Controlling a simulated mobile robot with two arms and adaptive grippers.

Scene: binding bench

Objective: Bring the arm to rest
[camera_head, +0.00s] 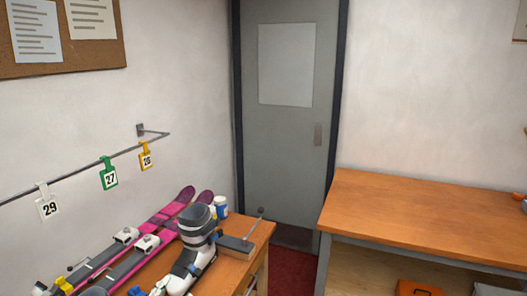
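Neither of my arms or grippers shows in the head view. A wooden bench (252,263) stands at the lower left. On it lies a pair of pink skis (178,207) with white and grey bindings. A grey and white ski boot (196,238) stands upright on the bench in front of the skis. What my arms hold, if anything, cannot be seen.
Numbered tags, white (48,205), green (108,176) and yellow (146,158), hang on a wall rail (75,175). A block with a rod (235,246) and a small jar (221,207) stand near the boot. A second bench (430,212) is mostly clear. A grey door (283,150) is shut.

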